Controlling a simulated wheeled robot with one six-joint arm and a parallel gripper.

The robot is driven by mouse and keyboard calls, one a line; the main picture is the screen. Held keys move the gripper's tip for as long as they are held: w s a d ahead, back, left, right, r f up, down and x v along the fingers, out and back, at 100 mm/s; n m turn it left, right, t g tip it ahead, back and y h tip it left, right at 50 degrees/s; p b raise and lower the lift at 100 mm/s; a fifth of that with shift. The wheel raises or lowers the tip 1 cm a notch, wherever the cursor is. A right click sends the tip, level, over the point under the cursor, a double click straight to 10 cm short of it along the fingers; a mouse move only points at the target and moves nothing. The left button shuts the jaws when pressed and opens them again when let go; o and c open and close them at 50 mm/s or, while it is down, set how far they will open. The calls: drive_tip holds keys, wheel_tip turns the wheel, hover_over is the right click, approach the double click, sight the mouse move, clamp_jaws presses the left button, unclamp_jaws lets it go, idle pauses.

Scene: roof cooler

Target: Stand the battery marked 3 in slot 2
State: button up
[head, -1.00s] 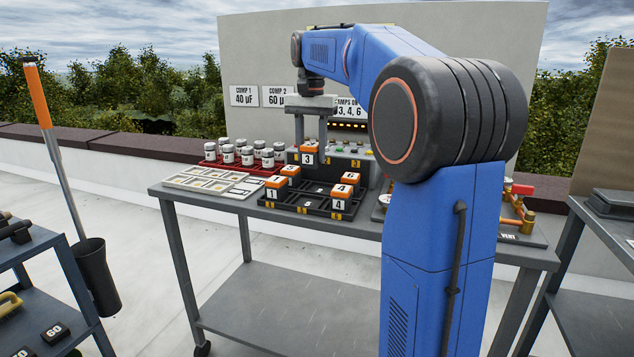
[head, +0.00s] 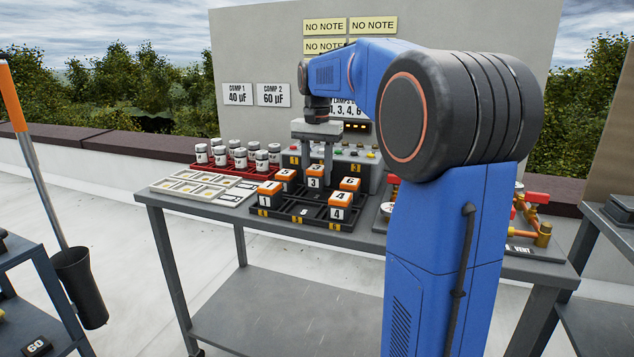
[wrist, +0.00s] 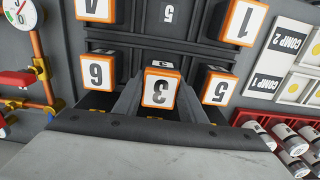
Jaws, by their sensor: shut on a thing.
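The battery marked 3 (head: 315,176), white with an orange top, is between the fingers of my gripper (head: 316,164), which is shut on it. It is upright at the middle of the back row of the black battery rack (head: 300,222), between the batteries marked 5 (head: 285,174) and 6 (head: 350,184). The number of that slot is hidden.
Batteries marked 1 (head: 267,199) and 4 (head: 339,206) stand at the rack's front left and right, with the front middle empty. White cylinders in a red tray (head: 205,166) stand behind left. A grey control box (head: 365,178) stands close behind the rack.

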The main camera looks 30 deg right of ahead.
sight(317, 167)
drive_tip(key=shift+f, duration=1.15)
drive_tip(key=shift+f, duration=0.1)
drive_tip(key=o, duration=1.3)
wheel_tip(317, 167, up, 12)
drive_tip(key=shift+r, duration=0.1)
